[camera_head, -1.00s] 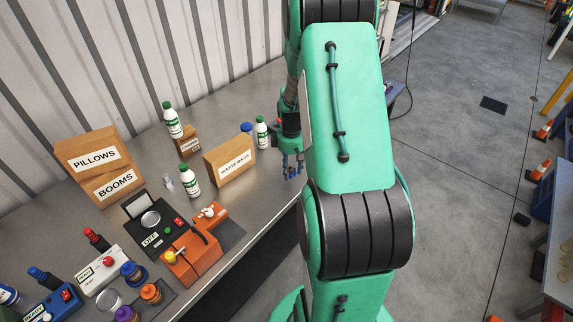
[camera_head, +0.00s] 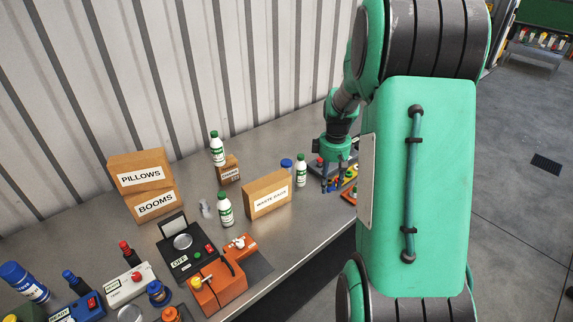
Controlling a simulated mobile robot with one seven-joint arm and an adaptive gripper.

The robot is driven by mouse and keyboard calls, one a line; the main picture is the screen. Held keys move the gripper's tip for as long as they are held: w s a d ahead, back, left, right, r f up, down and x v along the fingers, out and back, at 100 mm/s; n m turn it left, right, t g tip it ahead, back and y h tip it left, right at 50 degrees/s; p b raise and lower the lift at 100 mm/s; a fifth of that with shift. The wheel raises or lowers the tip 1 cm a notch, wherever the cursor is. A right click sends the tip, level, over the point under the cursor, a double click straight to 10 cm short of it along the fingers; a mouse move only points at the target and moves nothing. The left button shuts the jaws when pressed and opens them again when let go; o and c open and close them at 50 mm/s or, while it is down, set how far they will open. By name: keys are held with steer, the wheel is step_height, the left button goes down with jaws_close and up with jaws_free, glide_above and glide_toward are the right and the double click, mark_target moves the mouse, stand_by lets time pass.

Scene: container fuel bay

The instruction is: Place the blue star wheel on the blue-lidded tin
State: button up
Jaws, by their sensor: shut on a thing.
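My gripper (camera_head: 331,184) is at the far right end of the bench, partly beside my own arm. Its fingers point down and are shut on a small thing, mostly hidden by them. Dark blue shows at the fingertips, so it looks like the blue star wheel, but its shape is too small to tell. A round blue lid (camera_head: 286,163) shows behind the waste bags box, left of my gripper; its body is mostly hidden. A squat blue-topped container (camera_head: 158,292) stands at the front left. I cannot tell for sure which is the blue-lidded tin.
Green-capped bottles (camera_head: 301,172) and the waste bags box (camera_head: 267,195) stand left of my gripper. Small coloured parts (camera_head: 350,180) lie right of it. Pillows and booms boxes (camera_head: 140,174), a black scale (camera_head: 184,250) and an orange device (camera_head: 218,285) occupy the left.

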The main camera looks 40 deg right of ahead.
steer(key=shift+w+d, duration=0.4)
steer(key=shift+w, duration=0.4)
steer(key=w, duration=0.1)
steer(key=n+p, duration=0.6)
steer(key=n, duration=0.1)
glide_above(287, 163)
step_height(287, 163, down, 5)
steer(key=shift+w+f, duration=0.1)
steer(key=shift+f, duration=0.1)
steer(key=shift+f, duration=3.15)
steer(key=shift+f, duration=1.9)
